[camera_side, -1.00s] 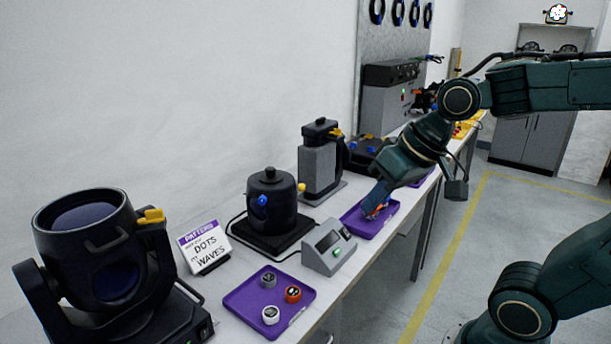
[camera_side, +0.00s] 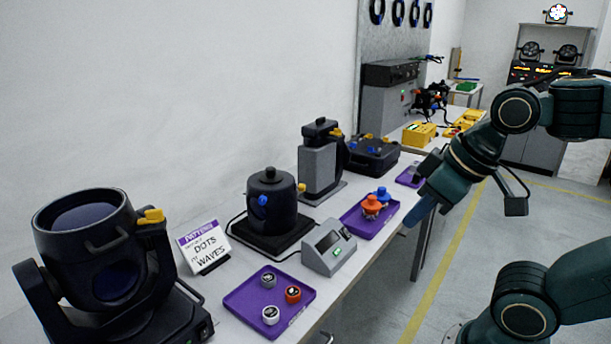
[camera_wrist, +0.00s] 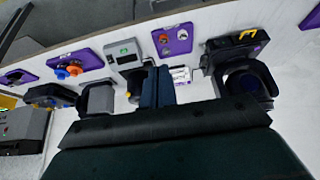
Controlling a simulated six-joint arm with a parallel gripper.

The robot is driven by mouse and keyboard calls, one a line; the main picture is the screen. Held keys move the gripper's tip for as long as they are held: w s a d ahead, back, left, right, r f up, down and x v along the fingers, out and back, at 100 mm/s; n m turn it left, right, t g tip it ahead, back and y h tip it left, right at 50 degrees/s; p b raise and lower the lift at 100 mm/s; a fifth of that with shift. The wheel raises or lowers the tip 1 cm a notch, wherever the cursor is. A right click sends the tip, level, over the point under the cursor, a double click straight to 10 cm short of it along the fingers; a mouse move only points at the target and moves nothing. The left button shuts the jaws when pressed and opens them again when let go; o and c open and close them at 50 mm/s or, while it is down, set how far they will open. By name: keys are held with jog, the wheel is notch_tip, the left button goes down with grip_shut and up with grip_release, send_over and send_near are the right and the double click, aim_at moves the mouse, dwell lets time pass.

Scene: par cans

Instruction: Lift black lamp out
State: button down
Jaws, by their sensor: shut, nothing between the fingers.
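No part is clearly marked as the black lamp. The black pot-shaped housing (camera_side: 272,205) with a knobbed lid, a blue knob and a yellow knob stands on a black base at mid-bench. A large black moving-head light (camera_side: 95,245) stands at the near left; it also shows in the wrist view (camera_wrist: 268,80). My gripper (camera_side: 419,211) is shut and empty, beside the bench's front edge, right of the middle tray. Its blue fingers (camera_wrist: 157,87) show together in the wrist view.
The middle purple tray (camera_side: 352,222) holds an orange piece (camera_side: 371,205) and a blue piece (camera_side: 382,193). The near purple tray (camera_side: 245,297) holds three round caps. A grey console (camera_side: 329,250), a pattern sign (camera_side: 203,247) and a grey upright unit (camera_side: 318,165) crowd the bench. The aisle floor is clear.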

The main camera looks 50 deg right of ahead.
jog(key=c, duration=1)
grip_release()
